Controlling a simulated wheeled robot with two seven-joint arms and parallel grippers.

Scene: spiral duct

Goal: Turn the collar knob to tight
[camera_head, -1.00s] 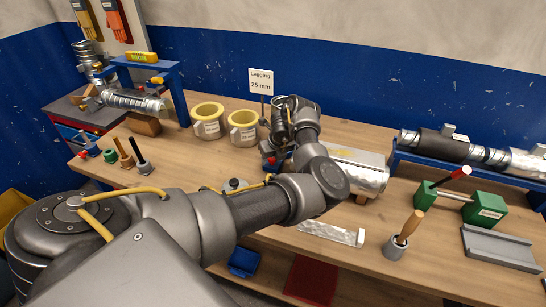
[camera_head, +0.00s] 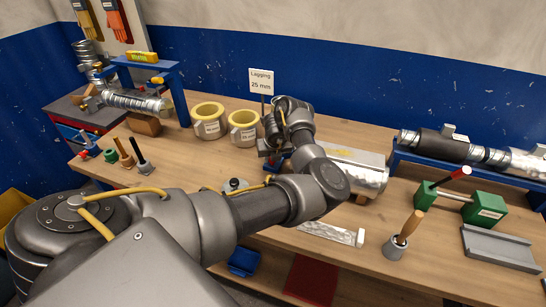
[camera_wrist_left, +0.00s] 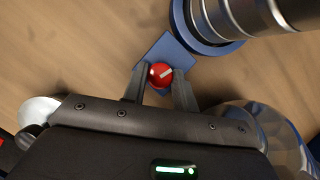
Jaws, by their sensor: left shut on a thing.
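The red collar knob (camera_wrist_left: 160,74) shows in the left wrist view, with a pale mark on its top slanting to the upper right. It sits by a blue block (camera_wrist_left: 171,48). My left gripper (camera_wrist_left: 160,84) has one finger on each side of the knob and is shut on it. In the head view my left gripper (camera_head: 272,148) is over the middle of the bench, and the wrist hides the knob there. I cannot read any tight marking. My right gripper is not in view.
A grey cylinder with a blue ring (camera_wrist_left: 215,40) is close to the knob. A silver wrapped duct (camera_head: 355,172) lies right of my wrist. Two yellow-lined rolls (camera_head: 243,128) stand to the left. A wooden-handled tool (camera_head: 408,228) stands at the front right.

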